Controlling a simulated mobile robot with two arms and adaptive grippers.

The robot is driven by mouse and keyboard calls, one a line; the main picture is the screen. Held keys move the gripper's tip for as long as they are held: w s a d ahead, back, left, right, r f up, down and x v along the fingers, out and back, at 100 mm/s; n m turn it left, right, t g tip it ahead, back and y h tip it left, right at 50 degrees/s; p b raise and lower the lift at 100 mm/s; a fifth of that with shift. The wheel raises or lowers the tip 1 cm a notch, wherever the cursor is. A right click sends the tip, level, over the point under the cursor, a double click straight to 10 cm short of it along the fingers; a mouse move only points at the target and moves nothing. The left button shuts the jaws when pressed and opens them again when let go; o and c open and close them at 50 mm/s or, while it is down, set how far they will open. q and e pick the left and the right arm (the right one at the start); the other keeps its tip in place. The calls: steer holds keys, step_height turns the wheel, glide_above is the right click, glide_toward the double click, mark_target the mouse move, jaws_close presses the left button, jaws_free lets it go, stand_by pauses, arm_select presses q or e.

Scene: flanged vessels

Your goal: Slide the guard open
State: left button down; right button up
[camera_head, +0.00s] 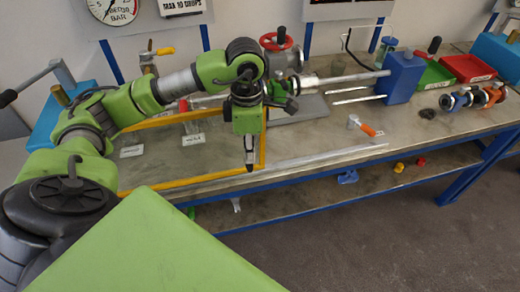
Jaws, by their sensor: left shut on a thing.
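The guard (215,177) is a clear panel in a yellow frame. It stands upright along the front of the bench, to the left of the middle. My left gripper (249,165) points down at the guard's right end, just inside its right upright. Its fingers are shut on a dark part of the guard that looks like a handle; the fingers hide most of it. A pale rail (330,158) runs along the bench's front edge to the right of the guard. My right gripper is not in view.
Behind stand a flanged vessel with a red handwheel (277,41) and a blue block (404,77). An orange-handled valve (363,127) sits on the bench behind the rail. Green (434,75) and red (468,68) trays stand at the back right. The rail itself looks clear.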

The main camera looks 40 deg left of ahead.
arm_select(q)
steer(key=shift+s+a, duration=0.25)
steer(key=shift+a, duration=0.05)
steer(key=c, duration=2.1)
jaws_free()
steer(key=shift+o, duration=0.3)
steer(key=shift+s, duration=0.15)
steer(key=shift+r, duration=0.25)
step_height(320, 180, up, 12)
steer(key=shift+f, duration=0.2)
